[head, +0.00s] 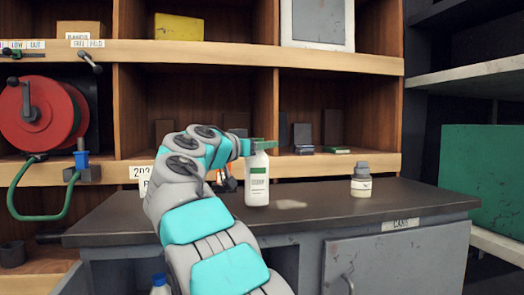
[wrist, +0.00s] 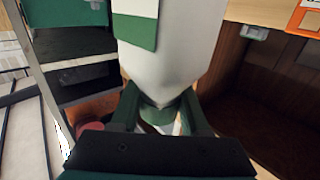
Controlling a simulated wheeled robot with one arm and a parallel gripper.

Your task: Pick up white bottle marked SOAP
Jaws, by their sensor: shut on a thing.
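A white bottle (head: 257,188) with a green and white label stands upright at the middle of the dark counter. Its label print is too small to read for sure. My gripper (head: 263,145) is shut around the narrow neck at the bottle's top, coming from the left. In the wrist view, the white bottle (wrist: 178,55) fills the top middle, and the green fingers of my gripper (wrist: 160,104) close on its neck from both sides. I cannot tell whether the bottle's base touches the counter.
A small pale bottle with a grey cap (head: 361,181) stands to the right on the counter (head: 420,196). A pale patch (head: 290,204) lies beside the white bottle. Wooden shelves (head: 205,53) rise behind, and a red reel (head: 40,112) is at left.

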